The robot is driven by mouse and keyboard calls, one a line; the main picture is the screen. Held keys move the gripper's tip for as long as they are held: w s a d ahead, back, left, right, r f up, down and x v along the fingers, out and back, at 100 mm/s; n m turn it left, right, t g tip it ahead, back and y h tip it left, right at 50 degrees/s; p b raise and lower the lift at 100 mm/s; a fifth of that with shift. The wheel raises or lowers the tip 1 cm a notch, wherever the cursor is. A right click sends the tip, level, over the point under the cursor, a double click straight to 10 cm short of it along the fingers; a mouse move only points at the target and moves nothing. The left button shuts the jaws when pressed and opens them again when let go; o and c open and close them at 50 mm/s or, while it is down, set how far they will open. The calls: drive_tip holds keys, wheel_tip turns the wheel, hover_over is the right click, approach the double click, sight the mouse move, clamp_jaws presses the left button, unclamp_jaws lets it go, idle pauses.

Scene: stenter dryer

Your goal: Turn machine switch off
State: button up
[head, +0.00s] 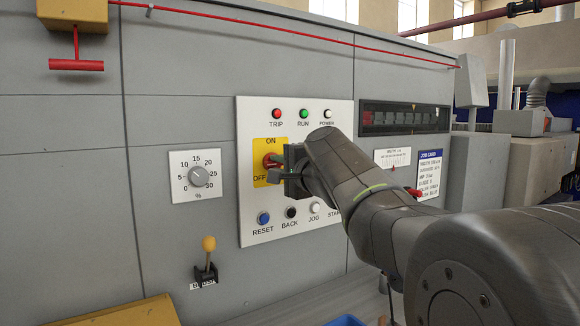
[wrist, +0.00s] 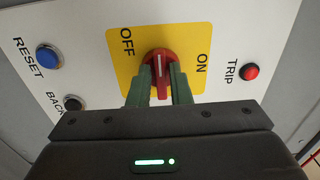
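The machine switch (head: 270,161) is a red rotary knob on a yellow plate marked ON at the top and OFF at the lower left. The wrist view shows the knob (wrist: 160,68) close up, with OFF to its left and ON to its right. Its white pointer line points up in that view, between the two words. My gripper (wrist: 161,90) has one green finger on each side of the knob, close against it, and looks shut on it. In the head view my gripper (head: 277,168) covers part of the knob and plate.
The white panel (head: 245,215) carries TRIP (head: 277,114), RUN and POWER lamps above, and RESET (head: 263,218), BACK (head: 291,212) and JOG buttons below. A percent dial (head: 198,180) and a yellow-knobbed lever (head: 208,245) are to the left. A red pull cord (head: 250,24) runs above.

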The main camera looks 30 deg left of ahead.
drive_tip(key=shift+o, duration=1.1)
drive_tip(key=b+v, duration=0.1)
drive_tip(key=v, duration=1.2)
drive_tip(key=shift+s+d+b, duration=0.2)
drive_tip(key=shift+d+b, duration=0.15)
drive_tip(key=p+x, duration=0.1)
drive_tip(key=x, duration=1.3)
drive_tip(key=shift+p, duration=0.35)
drive_tip(key=shift+d, duration=0.15)
